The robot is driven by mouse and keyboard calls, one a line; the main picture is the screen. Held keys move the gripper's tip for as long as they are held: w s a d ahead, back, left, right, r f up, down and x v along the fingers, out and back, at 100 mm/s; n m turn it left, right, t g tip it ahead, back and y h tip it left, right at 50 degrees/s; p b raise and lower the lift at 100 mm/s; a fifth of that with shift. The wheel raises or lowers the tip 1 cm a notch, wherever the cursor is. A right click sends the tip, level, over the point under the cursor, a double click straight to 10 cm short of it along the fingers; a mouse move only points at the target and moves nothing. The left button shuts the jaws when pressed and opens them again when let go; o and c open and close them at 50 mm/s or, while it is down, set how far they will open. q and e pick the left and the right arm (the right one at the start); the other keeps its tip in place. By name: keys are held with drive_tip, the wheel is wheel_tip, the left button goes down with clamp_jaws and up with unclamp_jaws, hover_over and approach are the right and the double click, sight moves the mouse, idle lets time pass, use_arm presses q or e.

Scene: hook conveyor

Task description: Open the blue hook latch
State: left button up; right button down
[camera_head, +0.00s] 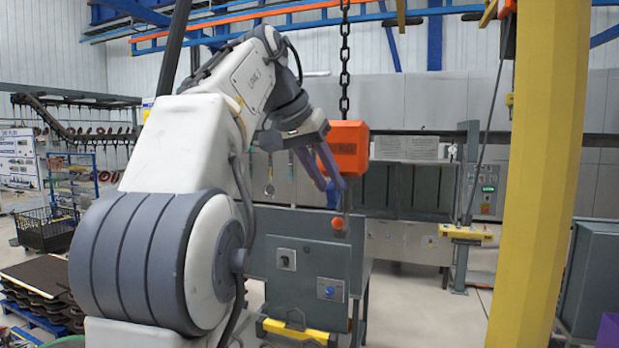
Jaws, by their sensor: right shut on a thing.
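An orange hook block (349,150) hangs from a dark chain, with an orange rounded part (340,223) lower down at the hook. The blue hook latch (332,198) shows as a small dark-blue piece below the block's left side. My right gripper (333,182) reaches in front of the block's left edge with its grey-purple fingers angled down to the latch. It is shut on the latch, though the fingers cover much of the contact. The hook's body is partly hidden by the fingers. My left gripper is out of view.
A yellow column (542,180) stands at the right. A yellow-topped stand (466,233) is farther right. Open floor shows between the cabinet and the column.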

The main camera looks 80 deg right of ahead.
drive_tip(key=shift+s+a+r, duration=0.1)
drive_tip(key=shift+s+r, duration=0.05)
drive_tip(key=shift+d+r, duration=0.15)
drive_tip(key=shift+r, duration=0.45)
drive_tip(key=shift+d+r, duration=0.15)
drive_tip(key=shift+r, duration=0.4)
